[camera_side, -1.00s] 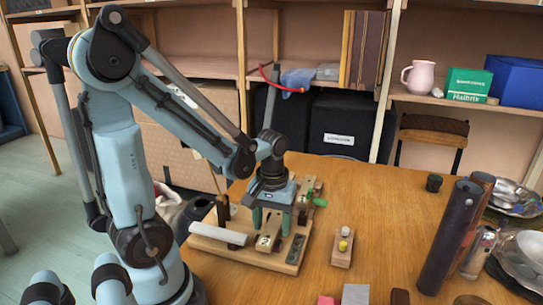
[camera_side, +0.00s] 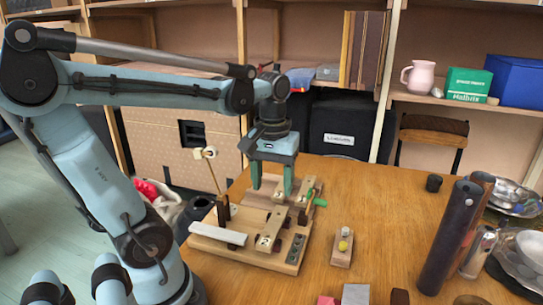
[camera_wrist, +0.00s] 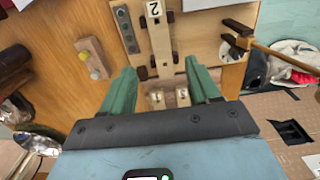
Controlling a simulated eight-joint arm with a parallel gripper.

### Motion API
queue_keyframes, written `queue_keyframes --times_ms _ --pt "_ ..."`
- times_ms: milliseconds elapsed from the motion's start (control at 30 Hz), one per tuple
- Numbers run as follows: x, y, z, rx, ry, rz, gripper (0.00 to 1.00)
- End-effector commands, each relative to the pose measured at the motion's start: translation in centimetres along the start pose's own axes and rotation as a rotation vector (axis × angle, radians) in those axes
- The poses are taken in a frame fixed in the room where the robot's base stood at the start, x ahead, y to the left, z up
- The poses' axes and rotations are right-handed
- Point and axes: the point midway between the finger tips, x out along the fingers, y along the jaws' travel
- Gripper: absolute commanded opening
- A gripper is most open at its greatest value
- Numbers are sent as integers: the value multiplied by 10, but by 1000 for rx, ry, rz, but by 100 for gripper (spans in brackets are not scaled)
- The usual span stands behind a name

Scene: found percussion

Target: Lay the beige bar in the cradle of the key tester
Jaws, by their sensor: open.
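The beige bar (camera_side: 275,222), with a "2" tag at one end, lies on the wooden key tester (camera_side: 262,258). In the wrist view the bar (camera_wrist: 160,45) sits lengthwise between pairs of dark brown pegs, which look like the cradle. Whether it is fully seated I cannot tell. My gripper (camera_side: 271,188) is open and empty, above and behind the bar's far end in the side view. In the wrist view its green fingers (camera_wrist: 159,78) are spread wide, apart from the bar.
A mallet (camera_side: 206,158) rises at the tester's left, by a pale plate (camera_side: 218,234). A green handle (camera_side: 320,201) sticks out at the right. A small block with knobs (camera_side: 342,248) stands to the right; dark tubes (camera_side: 450,235) stand farther right. Table between is clear.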

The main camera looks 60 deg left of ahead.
Motion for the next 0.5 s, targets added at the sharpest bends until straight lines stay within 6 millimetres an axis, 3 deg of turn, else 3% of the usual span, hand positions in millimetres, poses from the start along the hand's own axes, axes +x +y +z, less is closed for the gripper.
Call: queue_keyframes --times_ms 267,500 --pt "-5 9 5 90 61 32 61" --pt "12 51 25 514 373 172 61"
